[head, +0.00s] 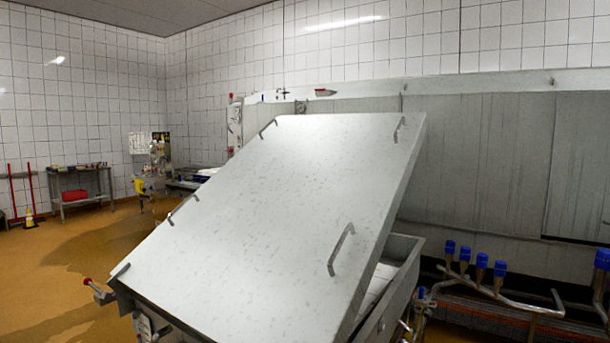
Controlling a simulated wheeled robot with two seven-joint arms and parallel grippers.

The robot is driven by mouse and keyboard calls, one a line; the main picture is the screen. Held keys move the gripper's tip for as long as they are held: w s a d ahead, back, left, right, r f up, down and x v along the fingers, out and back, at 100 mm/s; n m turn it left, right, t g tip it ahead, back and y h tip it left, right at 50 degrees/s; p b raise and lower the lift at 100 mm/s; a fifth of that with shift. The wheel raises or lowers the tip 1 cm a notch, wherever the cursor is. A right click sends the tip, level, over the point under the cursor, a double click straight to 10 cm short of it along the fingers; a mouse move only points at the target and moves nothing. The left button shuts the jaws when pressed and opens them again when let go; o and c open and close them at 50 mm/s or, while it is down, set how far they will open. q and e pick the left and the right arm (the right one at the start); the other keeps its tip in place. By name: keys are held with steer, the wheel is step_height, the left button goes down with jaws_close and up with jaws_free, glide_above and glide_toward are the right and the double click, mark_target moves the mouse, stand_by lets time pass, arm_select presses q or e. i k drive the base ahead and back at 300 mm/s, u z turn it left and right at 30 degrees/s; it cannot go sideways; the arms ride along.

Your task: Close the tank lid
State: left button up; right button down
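The tank lid (265,215) is a large flat pale metal panel in the middle of the head view. It stands tilted open, with its upper edge raised toward the back. Several bar handles are fixed to it, one at the right (341,249) and one at the left (183,208). The tank (405,283) shows below the lid on the right, with its rim and part of its inside visible. The rest of the tank's opening is hidden behind the lid. Neither of my grippers is in view.
Pipes with blue-capped valves (481,260) run along the right beside the tank. A red-knobbed lever (97,290) sticks out at the tank's left. A metal side table (82,190) stands far left. The brown floor (50,265) at left is open.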

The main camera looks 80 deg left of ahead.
mark_target(285, 242)
steer(key=u, duration=0.95)
steer(key=i, duration=2.25)
steer(key=u, duration=1.55)
steer(key=i, duration=0.95)
steer(key=u, duration=1.25)
